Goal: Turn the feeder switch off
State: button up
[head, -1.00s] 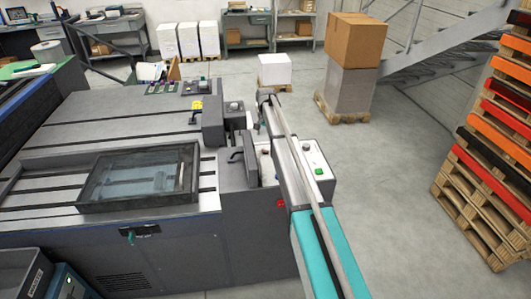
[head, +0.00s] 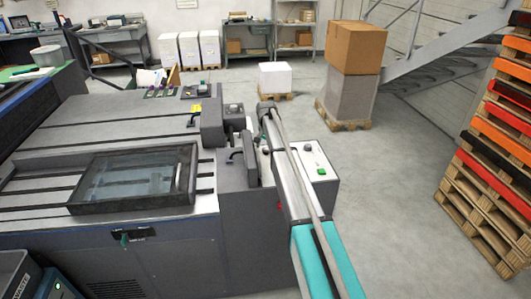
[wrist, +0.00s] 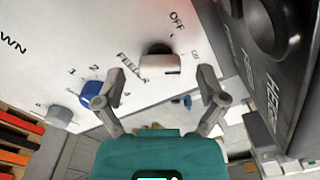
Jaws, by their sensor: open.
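The feeder switch (wrist: 160,63) is a pale rocker or knob with a dark upper part on a white panel (wrist: 135,25). In the wrist view, partly covered lettering starting "FEE" is beside it, with "OFF" above right and another short label to its right. I cannot tell which setting it is on. My gripper (wrist: 162,80) is open, its two grey fingertips on either side of the switch. Contact is not clear. I cannot make out my gripper in the head view.
A blue knob (wrist: 98,94) and a grey knob (wrist: 60,116) are left of the switch. A dark lettered housing (wrist: 262,60) stands close on the right. In the head view, a machine (head: 150,120) fills the left, and stacked pallets (head: 485,150) stand right of open floor (head: 395,210).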

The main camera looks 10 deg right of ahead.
jog(key=shift+f, duration=0.3)
jog(key=c, duration=1.1)
jog(key=shift+c, duration=0.2)
jog(key=shift+n, duration=0.4)
jog(key=n, duration=1.1)
